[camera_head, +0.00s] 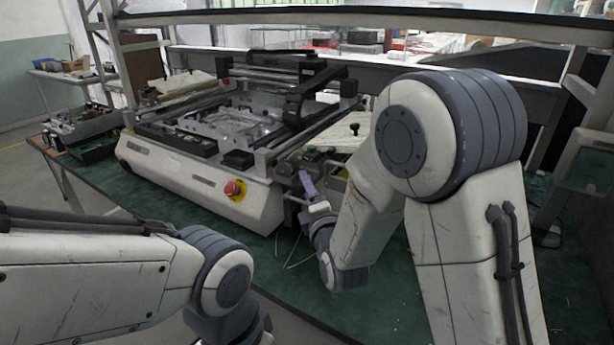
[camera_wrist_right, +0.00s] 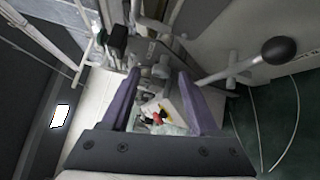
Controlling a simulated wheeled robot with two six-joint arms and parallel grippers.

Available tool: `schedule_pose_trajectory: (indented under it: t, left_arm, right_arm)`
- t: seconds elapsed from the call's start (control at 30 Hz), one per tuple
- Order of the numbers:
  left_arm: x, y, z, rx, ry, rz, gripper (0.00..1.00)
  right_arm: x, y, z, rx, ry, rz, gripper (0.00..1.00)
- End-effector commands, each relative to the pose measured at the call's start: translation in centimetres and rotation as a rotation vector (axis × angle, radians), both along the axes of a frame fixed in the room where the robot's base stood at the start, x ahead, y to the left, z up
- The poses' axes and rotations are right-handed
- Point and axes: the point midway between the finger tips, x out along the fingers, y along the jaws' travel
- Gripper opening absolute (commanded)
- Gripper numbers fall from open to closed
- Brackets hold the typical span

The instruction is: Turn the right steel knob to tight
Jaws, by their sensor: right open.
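My right gripper (camera_head: 307,184) has purple fingers and reaches the right side of the white machine (camera_head: 165,182). In the right wrist view the gripper (camera_wrist_right: 158,76) is open, its two fingers pointing at the machine's side. Small grey metal parts (camera_wrist_right: 160,70) show between and just beyond the fingertips. I cannot tell which of them is the right steel knob, or whether a finger touches it. In the head view the gripper and wrist partly hide this area. My left arm comes in at the lower left; its gripper is out of the frame.
A lever with a dark ball end (camera_wrist_right: 278,50) sticks out right of the fingers. A red emergency button (camera_head: 235,190) is on the machine's front. The green table (camera_head: 390,305) is clear in front. Electronic parts (camera_head: 90,135) lie at the left.

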Motion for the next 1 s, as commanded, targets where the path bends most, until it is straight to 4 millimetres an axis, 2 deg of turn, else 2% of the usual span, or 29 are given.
schedule_pose_trajectory:
  t: [0.17, 0.43, 0.47, 0.6, 0.63, 0.87, 1.0]
  left_arm:
    - [0.0, 0.0, -0.1, 0.001, 0.001, 0.0, 0.5]
    - [0.0, 0.0, -0.1, 0.001, 0.001, 0.0, 0.5]
    - [0.0, 0.0, -0.1, 0.001, 0.001, 0.0, 0.5]
    - [0.0, 0.0, -0.1, 0.001, 0.001, 0.0, 0.5]
    - [0.0, 0.0, -0.1, 0.001, 0.001, 0.0, 0.5]
    - [0.0, 0.0, -0.6, 0.001, 0.001, 0.0, 0.5]
    - [0.0, 0.0, -2.1, 0.001, 0.001, 0.0, 0.5]
  right_arm:
    - [1.2, 0.2, -0.2, -0.001, 0.002, -0.001, 0.61]
    - [1.4, 0.2, -0.2, -0.001, 0.002, 0.0, 0.61]
    - [1.4, 0.2, -0.2, -0.001, 0.003, -0.001, 0.57]
    - [1.4, 0.2, -0.2, -0.001, 0.003, -0.001, 0.04]
    - [1.4, 0.2, -0.2, -0.001, 0.003, -0.001, 0.0]
    - [1.3, 0.2, -0.4, 0.007, -0.004, 0.0, 0.0]
    - [1.3, 0.2, -0.9, 0.037, -0.027, 0.0, 0.0]
